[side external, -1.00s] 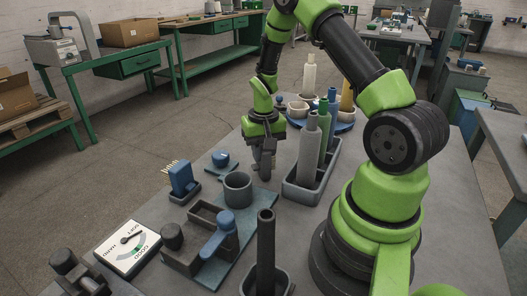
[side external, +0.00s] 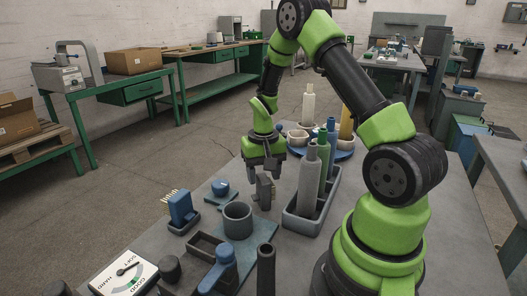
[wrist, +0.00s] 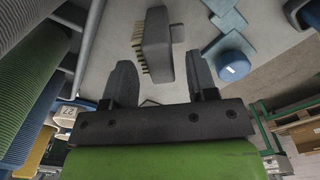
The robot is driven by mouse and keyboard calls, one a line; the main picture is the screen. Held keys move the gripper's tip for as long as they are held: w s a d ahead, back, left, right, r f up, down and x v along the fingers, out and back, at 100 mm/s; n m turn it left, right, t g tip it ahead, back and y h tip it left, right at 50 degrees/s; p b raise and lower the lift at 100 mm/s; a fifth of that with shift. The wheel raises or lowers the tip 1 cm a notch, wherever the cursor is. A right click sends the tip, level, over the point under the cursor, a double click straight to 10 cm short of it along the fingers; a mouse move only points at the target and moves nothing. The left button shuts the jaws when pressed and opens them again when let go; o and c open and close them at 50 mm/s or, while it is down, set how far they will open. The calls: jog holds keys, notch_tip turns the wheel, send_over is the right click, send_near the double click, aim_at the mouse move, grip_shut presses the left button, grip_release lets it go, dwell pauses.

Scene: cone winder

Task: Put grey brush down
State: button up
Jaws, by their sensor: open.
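The grey brush (side external: 264,190) stands upright on the grey bench, left of the grey tray of cones. My gripper (side external: 264,171) is above it with the two fingers spread apart and nothing between them. In the wrist view the brush (wrist: 157,45), with pale bristles on its left side, lies ahead of the gap between the open fingers (wrist: 160,66). The brush looks apart from both fingers.
A grey tray (side external: 304,223) with tall cones stands right of the brush. A blue brush (side external: 181,207), a grey cup (side external: 238,219) and a blue knob (side external: 220,187) stand to the left. A gauge (side external: 125,274) is at front left.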

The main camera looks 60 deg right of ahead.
notch_tip(320, 180, up, 9)
jog(key=s+a+r+n+t, duration=0.2)
jog(key=s+a+r+t, duration=0.1)
jog(key=a+r, duration=0.7)
jog(key=s+a+r+n+t+y, duration=0.2)
jog(key=s+a+r+n+t, duration=0.1)
jog(key=s+a, duration=0.5)
jog(key=shift+s+a+r+t, duration=0.15)
jog(key=shift+s+r+t, duration=0.45)
jog(key=shift+s+r, duration=0.25)
